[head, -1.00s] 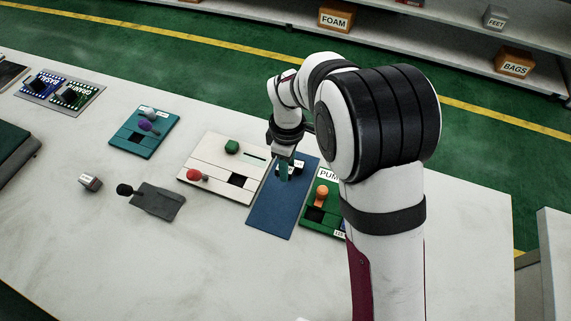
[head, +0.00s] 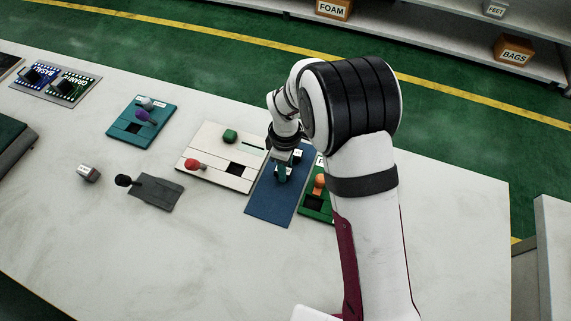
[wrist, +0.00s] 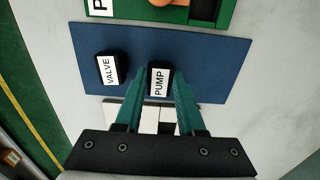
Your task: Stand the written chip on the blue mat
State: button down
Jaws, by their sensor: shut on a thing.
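My gripper (wrist: 158,66) has two teal fingers, shut on a black chip with a white label reading PUMP (wrist: 159,82). The chip is upright between the fingertips, over the blue mat (wrist: 215,62). I cannot tell whether its base touches the mat. A second black chip, labelled VALVE (wrist: 108,70), stands on the mat to the left, apart from the fingers. In the head view, my gripper (head: 281,173) is over the middle of the blue mat (head: 268,207), and the held chip is mostly hidden there.
A green board with an orange knob (head: 318,181) lies right of the mat. A cream board (head: 215,178) with red and green knobs lies close on its left.

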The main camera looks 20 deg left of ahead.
jog(key=shift+f, duration=0.5)
jog(key=shift+c, duration=2.2)
grip_release()
jog(key=shift+r, duration=0.15)
notch_tip(320, 180, up, 16)
jog(key=shift+f, duration=0.2)
